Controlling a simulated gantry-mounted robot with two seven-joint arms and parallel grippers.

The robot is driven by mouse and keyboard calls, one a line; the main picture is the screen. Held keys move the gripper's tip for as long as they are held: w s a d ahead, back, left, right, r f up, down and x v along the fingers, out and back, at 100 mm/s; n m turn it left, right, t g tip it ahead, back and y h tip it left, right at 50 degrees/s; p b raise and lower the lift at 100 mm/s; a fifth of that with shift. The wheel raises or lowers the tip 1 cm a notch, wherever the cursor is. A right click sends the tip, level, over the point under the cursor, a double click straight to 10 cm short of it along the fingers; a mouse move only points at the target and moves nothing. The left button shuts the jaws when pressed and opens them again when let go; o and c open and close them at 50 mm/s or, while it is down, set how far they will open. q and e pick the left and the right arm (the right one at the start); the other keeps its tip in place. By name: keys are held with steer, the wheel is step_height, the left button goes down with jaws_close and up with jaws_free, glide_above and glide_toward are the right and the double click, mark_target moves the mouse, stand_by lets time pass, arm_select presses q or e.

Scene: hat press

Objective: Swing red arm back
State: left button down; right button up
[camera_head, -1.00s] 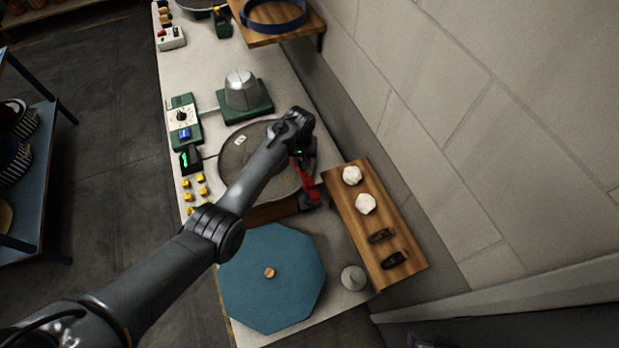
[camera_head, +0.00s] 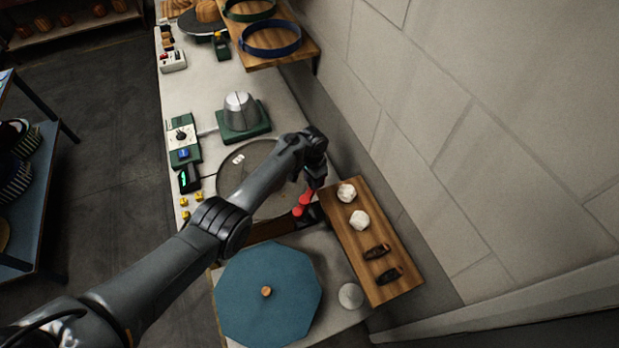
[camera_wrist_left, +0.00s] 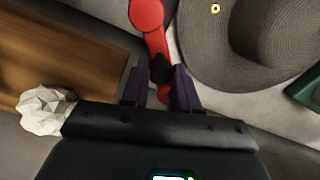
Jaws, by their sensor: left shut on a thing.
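The red arm (camera_head: 303,203) stands at the right edge of the bench, beside the round grey piece (camera_head: 247,161), and also shows in the left wrist view (camera_wrist_left: 146,14). My left gripper (camera_head: 313,182) is at its outer end. In the left wrist view my left gripper (camera_wrist_left: 160,88) has its two dark fingers closed around the arm's dark and red end. A grey hat with a wide brim (camera_wrist_left: 215,72) lies to the right of the red arm there, apart from it. My own forearm hides part of the round piece in the head view. My right gripper is not in view.
A wooden shelf (camera_head: 360,243) with white lumps and dark brushes is close on the right, by the wall. A blue octagonal board (camera_head: 245,300) lies in front. A metal hat block (camera_head: 240,112) on a green base and a control box (camera_head: 181,135) stand behind.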

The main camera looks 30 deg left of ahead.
arm_select(q)
steer(key=shift+d+m, duration=0.45)
steer(key=shift+m, duration=0.35)
steer(key=c, duration=0.9)
jaws_free()
steer(key=shift+o, duration=0.3)
steer(key=shift+r, duration=0.2)
step_height(320, 180, up, 6)
steer(key=p, duration=0.6)
steer(key=shift+p, duration=0.3)
steer(key=shift+a+r+p, duration=0.1)
steer(key=shift+r+p, duration=0.75)
